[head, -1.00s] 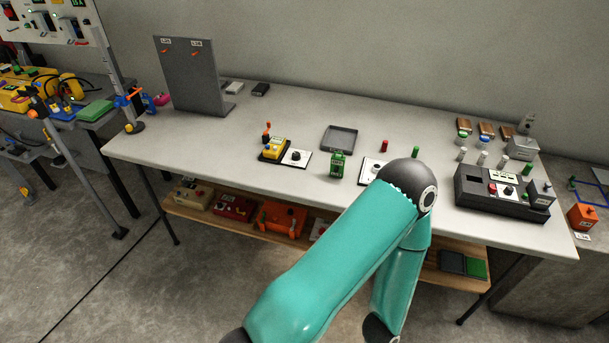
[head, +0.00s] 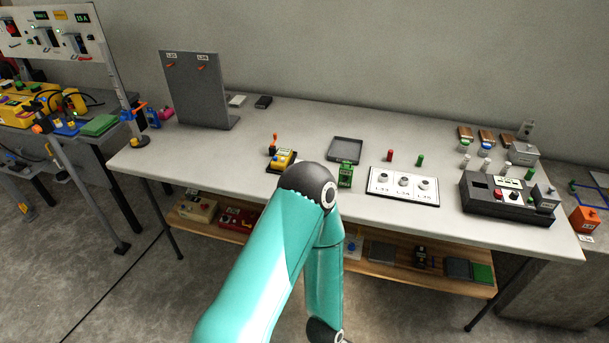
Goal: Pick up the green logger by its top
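The green logger (head: 345,175) stands upright on the white table near its front edge, just in front of a dark shallow tray (head: 345,149). It is a small green block with a lighter face, and its top is uncovered. One of my teal arms rises from the bottom of the view, its dark elbow joint just left of the logger in the picture and partly over the table edge. Neither gripper shows, so I cannot see what either one holds.
Left of the logger stands a yellow device with an orange lever (head: 282,158). Right of it lies a white panel with several round sockets (head: 403,186), then a dark control box (head: 508,198). Red (head: 390,155) and green (head: 420,160) cylinders stand behind the panel. A grey upright board (head: 197,90) stands back left.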

